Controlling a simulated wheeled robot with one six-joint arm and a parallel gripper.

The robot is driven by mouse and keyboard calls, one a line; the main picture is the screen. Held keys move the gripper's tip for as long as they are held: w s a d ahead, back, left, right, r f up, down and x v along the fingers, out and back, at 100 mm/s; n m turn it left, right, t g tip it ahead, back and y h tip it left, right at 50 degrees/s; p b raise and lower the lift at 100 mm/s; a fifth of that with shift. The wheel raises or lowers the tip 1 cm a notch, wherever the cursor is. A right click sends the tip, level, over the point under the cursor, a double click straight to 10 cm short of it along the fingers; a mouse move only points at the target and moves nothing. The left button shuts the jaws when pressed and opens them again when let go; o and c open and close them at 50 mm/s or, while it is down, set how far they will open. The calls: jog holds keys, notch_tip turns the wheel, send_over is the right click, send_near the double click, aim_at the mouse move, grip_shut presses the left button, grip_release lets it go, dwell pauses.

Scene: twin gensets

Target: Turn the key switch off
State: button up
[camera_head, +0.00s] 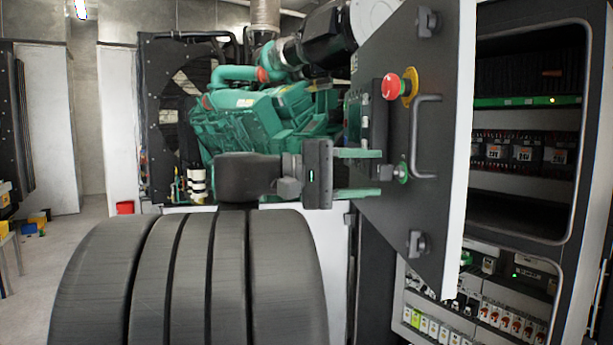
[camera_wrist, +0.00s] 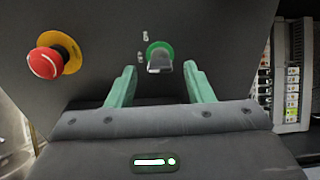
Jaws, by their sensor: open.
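The key switch (camera_wrist: 160,58) is a green ring with a grey key or knob, on a dark panel door (camera_wrist: 215,30). In the head view the switch (camera_head: 402,171) sits low on the door, left of the door handle. My gripper (camera_wrist: 160,85) is open, with its two green fingers apart on either side of the switch in the wrist view. In the head view my gripper (camera_head: 381,172) points right at the door, its fingertips close to the switch. I cannot tell whether they touch the door.
A red emergency stop button (camera_head: 391,87) on a yellow plate sits above the switch; it also shows left in the wrist view (camera_wrist: 44,63). A door handle (camera_head: 427,137) stands out beside the switch. A green engine (camera_head: 255,120) is behind, and an open cabinet (camera_head: 590,200) is right.

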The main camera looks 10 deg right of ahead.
jog(key=w+a+b, duration=0.1)
jog(key=a, duration=1)
jog(key=shift+w+a+b, duration=0.3)
jog(key=shift+a, duration=0.05)
jog(key=d, duration=0.4)
jog(key=s+d+p, duration=0.1)
jog(key=d, duration=0.4)
jog(key=d+p, duration=0.1)
jog(key=d, duration=0.3)
jog(key=shift+s+d, duration=0.4)
jog(key=shift+a, duration=0.1)
